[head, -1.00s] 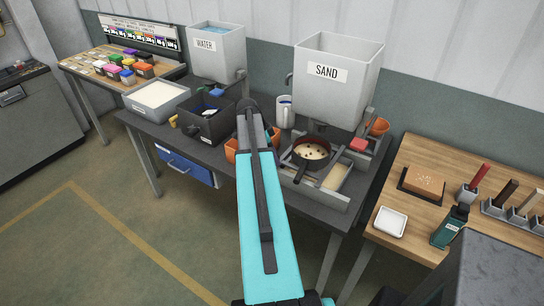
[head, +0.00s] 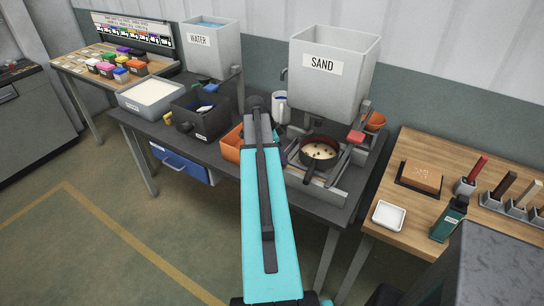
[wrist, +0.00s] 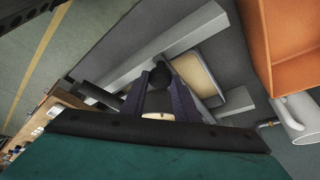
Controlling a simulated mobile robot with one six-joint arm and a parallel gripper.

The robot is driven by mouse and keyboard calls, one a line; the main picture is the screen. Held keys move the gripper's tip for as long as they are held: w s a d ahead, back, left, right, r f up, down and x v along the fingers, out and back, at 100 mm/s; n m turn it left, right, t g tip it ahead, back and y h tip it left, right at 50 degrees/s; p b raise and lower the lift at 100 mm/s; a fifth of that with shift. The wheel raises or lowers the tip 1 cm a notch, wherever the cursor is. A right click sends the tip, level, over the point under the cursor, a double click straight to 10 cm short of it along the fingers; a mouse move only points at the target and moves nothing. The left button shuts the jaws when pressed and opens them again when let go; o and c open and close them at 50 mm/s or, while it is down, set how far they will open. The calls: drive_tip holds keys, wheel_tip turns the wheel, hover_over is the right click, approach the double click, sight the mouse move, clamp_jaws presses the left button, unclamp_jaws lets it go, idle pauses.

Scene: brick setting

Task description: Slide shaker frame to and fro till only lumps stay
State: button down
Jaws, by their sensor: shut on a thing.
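The shaker frame (head: 338,165) stands on the dark bench, with grey rails. A round dark red sieve (head: 318,141) sits on it, its dark handle pointing toward me. Pale sand with several dark lumps shows inside the sieve. In the wrist view my gripper (wrist: 158,98) has its purple fingers closed around a dark round knob (wrist: 158,74), which seems to be the shaker frame's handle. In the head view my arm hides most of the gripper and the grip. A tray with a pale sandy floor (wrist: 198,75) lies beyond the fingers in the wrist view.
The SAND hopper (head: 345,85) stands behind the frame. An orange bin (head: 231,147) is close left of my arm, and a white mug (head: 280,106) is behind. Dark (head: 207,128) and grey (head: 142,106) tubs stand further left. A wooden table (head: 418,215) is at right.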

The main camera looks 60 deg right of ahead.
drive_tip(key=shift+s, duration=0.65)
drive_tip(key=c, duration=1.4)
unclamp_jaws()
drive_tip(key=shift+w+r, duration=0.1)
drive_tip(key=b+v, duration=0.4)
drive_tip(key=v, duration=0.9)
drive_tip(key=shift+a+r, duration=0.2)
drive_tip(key=shift+r, duration=0.05)
